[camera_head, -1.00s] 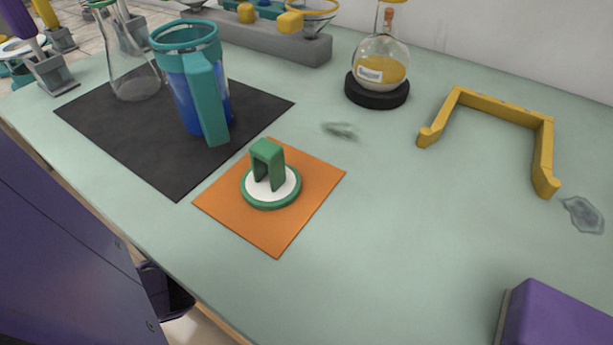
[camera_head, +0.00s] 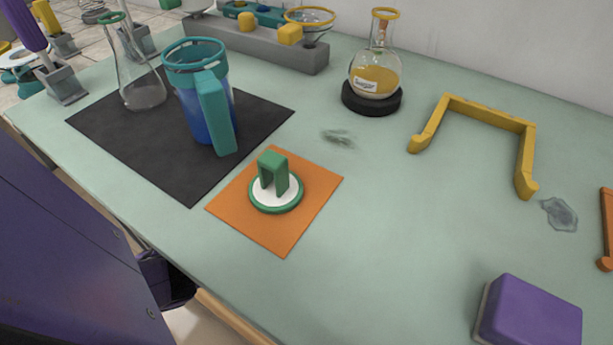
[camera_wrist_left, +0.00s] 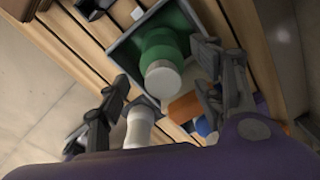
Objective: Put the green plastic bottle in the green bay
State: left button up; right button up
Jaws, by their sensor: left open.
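In the left wrist view, a green bottle (camera_wrist_left: 160,46) with a white cap (camera_wrist_left: 163,79) shows between the spread fingers of my left gripper (camera_wrist_left: 163,64). The gripper is open, with no clear contact on the bottle. The bottle is at an open box with grey-green walls (camera_wrist_left: 124,54) and green inside; I cannot tell whether it is the green bay or how the bottle rests there. The head view shows neither the bottle, a bay nor my grippers. My right gripper is in neither view.
Around the left fingers are a white bottle (camera_wrist_left: 139,127), an orange item (camera_wrist_left: 185,108) and wooden slats (camera_wrist_left: 262,75). In the head view, the bench holds a blue jug (camera_head: 194,102), a round flask (camera_head: 376,75), a yellow bracket (camera_head: 487,111) and a purple block (camera_head: 531,311).

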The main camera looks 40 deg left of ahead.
pick_arm(q)
jog(key=shift+r+p, duration=0.8)
jog(key=shift+r, duration=0.45)
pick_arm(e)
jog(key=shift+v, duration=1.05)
pick_arm(q)
notch_tip(320, 180, up, 12)
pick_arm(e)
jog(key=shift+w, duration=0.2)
pick_arm(q)
jog(key=shift+s, duration=0.15)
